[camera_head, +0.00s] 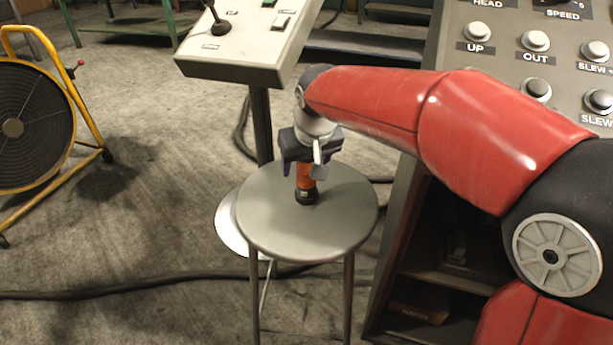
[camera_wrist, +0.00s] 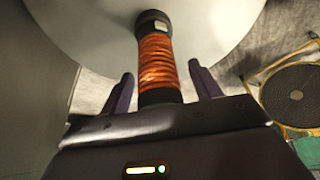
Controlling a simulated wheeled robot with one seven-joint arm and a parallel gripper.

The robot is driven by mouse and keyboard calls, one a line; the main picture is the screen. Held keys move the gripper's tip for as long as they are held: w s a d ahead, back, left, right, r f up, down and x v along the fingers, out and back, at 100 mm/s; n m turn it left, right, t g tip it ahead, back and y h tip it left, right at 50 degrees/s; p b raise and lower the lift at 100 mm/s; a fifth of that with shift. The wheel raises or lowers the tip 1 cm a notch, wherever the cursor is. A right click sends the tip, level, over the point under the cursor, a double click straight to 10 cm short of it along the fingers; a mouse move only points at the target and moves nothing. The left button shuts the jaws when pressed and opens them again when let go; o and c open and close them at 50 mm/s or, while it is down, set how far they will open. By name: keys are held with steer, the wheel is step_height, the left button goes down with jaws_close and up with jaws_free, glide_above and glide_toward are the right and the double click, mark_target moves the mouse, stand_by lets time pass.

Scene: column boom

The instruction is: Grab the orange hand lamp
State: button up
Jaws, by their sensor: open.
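The orange hand lamp (camera_head: 306,187) stands on the round grey stool (camera_head: 350,208) in the head view. It has an orange ribbed grip and a black end. In the wrist view the orange hand lamp (camera_wrist: 157,62) runs down between my fingers, with a gap on each side. My gripper (camera_wrist: 162,92) is open around the lamp's lower part in that picture. In the head view my gripper (camera_head: 303,168) is over the stool and hides the lamp's upper part.
A grey control pedestal (camera_head: 240,55) with a joystick stands behind the stool. A button console (camera_head: 500,85) is at the right, with open shelves below. A yellow-framed fan (camera_head: 35,125) stands at the left. Cables lie on the floor.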

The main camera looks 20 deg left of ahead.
steer(key=shift+c, duration=0.4)
steer(key=shift+r, duration=0.1)
steer(key=c, duration=1.2)
steer(key=shift+o, duration=0.2)
